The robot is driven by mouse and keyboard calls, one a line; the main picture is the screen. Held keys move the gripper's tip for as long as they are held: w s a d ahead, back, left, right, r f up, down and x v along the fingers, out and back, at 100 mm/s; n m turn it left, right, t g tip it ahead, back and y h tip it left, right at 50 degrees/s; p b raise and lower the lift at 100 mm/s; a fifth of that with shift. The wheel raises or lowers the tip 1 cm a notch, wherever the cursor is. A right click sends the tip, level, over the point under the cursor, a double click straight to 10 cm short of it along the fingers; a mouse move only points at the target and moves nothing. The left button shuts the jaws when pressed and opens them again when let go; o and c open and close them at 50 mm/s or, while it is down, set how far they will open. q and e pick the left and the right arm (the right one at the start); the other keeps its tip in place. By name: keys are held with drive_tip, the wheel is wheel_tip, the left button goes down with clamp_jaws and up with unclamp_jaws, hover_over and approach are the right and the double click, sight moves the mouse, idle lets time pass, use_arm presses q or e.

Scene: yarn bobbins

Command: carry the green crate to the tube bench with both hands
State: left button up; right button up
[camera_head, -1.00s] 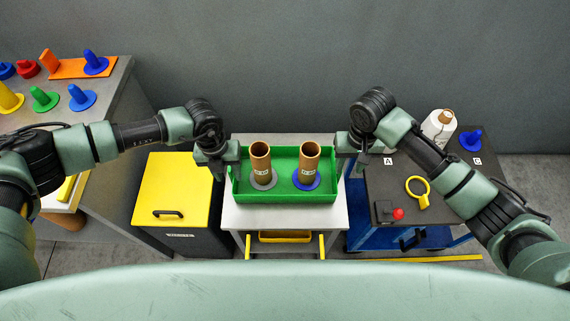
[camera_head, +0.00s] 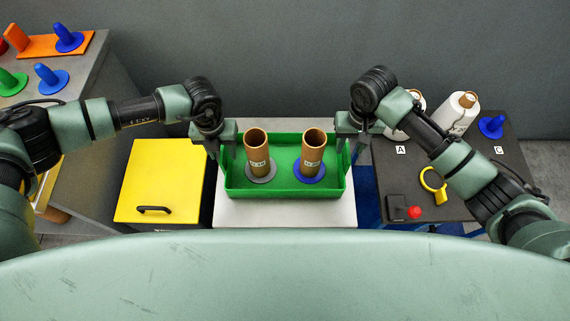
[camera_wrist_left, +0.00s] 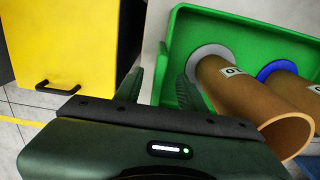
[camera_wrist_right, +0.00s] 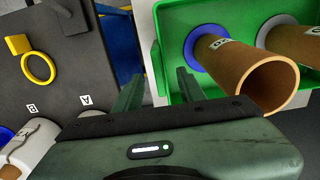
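The green crate (camera_head: 285,194) sits on a white-topped stand (camera_head: 315,214). In it, one brown tube (camera_head: 257,150) stands on a grey disc and another brown tube (camera_head: 313,150) on a blue disc. My left gripper (camera_head: 225,157) is at the crate's left end. In the left wrist view its fingers (camera_wrist_left: 158,88) are apart, one on each side of the crate wall. My right gripper (camera_head: 351,153) is at the right end. In the right wrist view its fingers (camera_wrist_right: 158,88) are also apart around the wall. Neither is visibly clamped on it.
A yellow-topped cabinet (camera_head: 160,180) stands left of the stand. A grey bench (camera_head: 75,95) with coloured pegs is further left. A dark-topped cart (camera_head: 465,195) on the right carries white bobbins (camera_head: 459,112), a yellow ring (camera_head: 434,186) and a red button (camera_head: 414,212).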

sight(227, 164)
use_arm(q)
drive_tip(key=shift+s, duration=0.1)
use_arm(e)
drive_tip(key=shift+s, duration=0.1)
use_arm(q)
drive_tip(key=shift+f, duration=4)
use_arm(e)
drive_tip(key=shift+f, duration=3.95)
use_arm(q)
clamp_jaws()
use_arm(e)
clamp_jaws()
use_arm(q)
drive_tip(key=shift+r, duration=0.1)
